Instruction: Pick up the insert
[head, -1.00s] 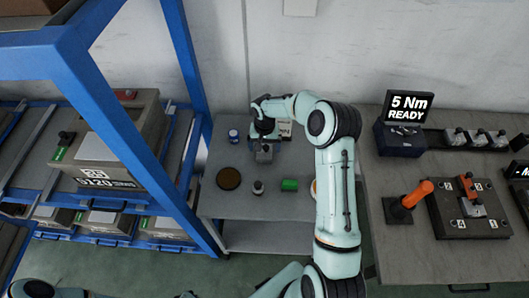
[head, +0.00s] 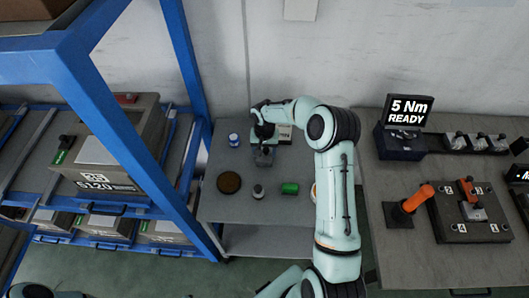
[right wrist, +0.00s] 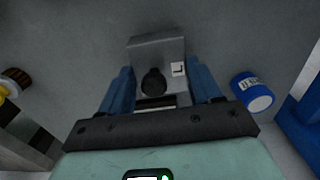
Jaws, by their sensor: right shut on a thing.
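The insert, a grey metal block (right wrist: 157,50) with a dark round knob and a small white "L" label, is between the blue fingers of my right gripper (right wrist: 162,88) in the right wrist view. The gripper is shut on it. In the head view the insert (head: 264,157) is at the rear of the grey side table, directly below my right gripper (head: 264,143). I cannot tell whether it touches the table top. My left gripper is outside the head view.
The grey table (head: 225,207) also carries a blue-and-white can (head: 233,139), a dark round dish (head: 229,182), a small dark-topped item (head: 258,191) and a green cylinder (head: 290,188). A blue-framed rack (head: 145,105) stands left. A workbench (head: 405,260) with an orange-handled tool (head: 412,199) is right.

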